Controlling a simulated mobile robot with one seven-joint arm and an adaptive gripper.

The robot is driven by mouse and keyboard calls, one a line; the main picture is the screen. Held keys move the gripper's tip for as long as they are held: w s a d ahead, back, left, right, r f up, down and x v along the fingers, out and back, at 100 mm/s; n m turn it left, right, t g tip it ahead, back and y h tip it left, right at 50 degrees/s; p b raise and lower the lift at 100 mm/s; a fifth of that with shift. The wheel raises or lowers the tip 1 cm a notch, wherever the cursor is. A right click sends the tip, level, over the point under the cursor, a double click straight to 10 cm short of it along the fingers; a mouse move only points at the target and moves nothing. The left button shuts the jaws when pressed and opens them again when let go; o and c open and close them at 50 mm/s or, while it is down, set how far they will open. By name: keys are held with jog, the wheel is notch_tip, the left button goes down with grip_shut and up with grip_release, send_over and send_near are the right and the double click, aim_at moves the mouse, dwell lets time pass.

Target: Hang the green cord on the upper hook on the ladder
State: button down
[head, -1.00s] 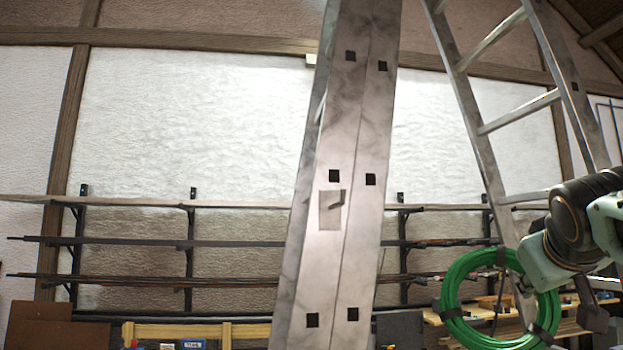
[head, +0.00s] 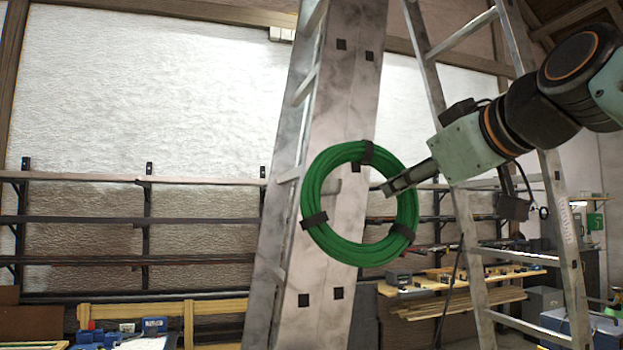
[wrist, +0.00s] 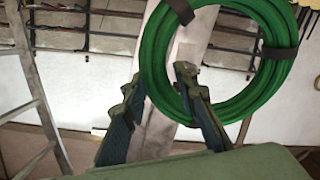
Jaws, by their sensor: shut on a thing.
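The green cord (head: 328,171) is a round coil bound with black straps. It hangs upright in front of the near ladder leg (head: 340,85) in the head view. My gripper (head: 392,187) comes from the right and is shut on the coil's right side. A small grey hook (head: 332,187) on the ladder leg shows through the coil's opening, near its left inner edge. I cannot tell whether the coil touches the hook or the leg. In the wrist view the cord (wrist: 262,92) fills the upper right, beside my gripper's fingers (wrist: 158,82). No second hook is clearly visible.
The ladder's other side (head: 465,215) with its rungs stands at the right, behind my arm. A wall rack (head: 147,220) with long rods runs along the back wall. A wooden bench (head: 430,285) and a low table with blue items (head: 120,335) stand lower down.

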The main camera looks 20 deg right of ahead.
jog(key=x, duration=1.1)
jog(key=shift+w+f, duration=0.3)
jog(key=shift+f, duration=0.05)
dwell(1.0)
jog(key=shift+d+f, duration=0.1)
jog(key=shift+d, duration=0.05)
dwell(0.5)
